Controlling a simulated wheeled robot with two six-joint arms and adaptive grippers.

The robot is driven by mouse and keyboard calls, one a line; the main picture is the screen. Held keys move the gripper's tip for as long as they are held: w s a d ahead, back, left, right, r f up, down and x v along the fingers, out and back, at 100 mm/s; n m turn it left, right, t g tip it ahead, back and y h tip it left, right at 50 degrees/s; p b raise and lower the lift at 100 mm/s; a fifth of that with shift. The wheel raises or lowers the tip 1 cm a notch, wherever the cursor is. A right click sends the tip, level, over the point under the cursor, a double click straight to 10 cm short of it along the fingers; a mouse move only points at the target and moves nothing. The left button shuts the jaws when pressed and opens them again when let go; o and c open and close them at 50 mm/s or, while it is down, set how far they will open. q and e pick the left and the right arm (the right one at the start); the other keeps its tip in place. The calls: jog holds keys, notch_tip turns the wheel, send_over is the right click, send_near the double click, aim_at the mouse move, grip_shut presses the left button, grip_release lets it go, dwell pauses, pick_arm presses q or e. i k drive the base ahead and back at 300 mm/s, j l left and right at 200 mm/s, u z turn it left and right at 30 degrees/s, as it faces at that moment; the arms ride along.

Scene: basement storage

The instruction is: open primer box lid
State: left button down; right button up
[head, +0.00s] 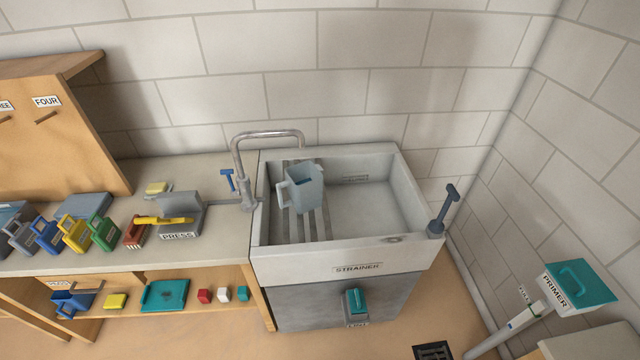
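The primer box (557,291) is at the lower right, against the right wall. It is pale, with a "PRIMER" label on its slanted front. Its teal lid (597,286) lies over the top and looks shut, with a raised teal handle (572,270) on it. The inside of the box is hidden. Neither of my grippers is in view, and nothing touches the lid.
A pale pipe (525,318) runs down beside the box. A grey ledge (590,345) sits below it. The sink (395,203) holds a light blue jug (304,190). A dark floor drain (433,351) is below.

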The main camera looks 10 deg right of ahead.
aim_at(577, 279)
jog(key=z, duration=2.25)
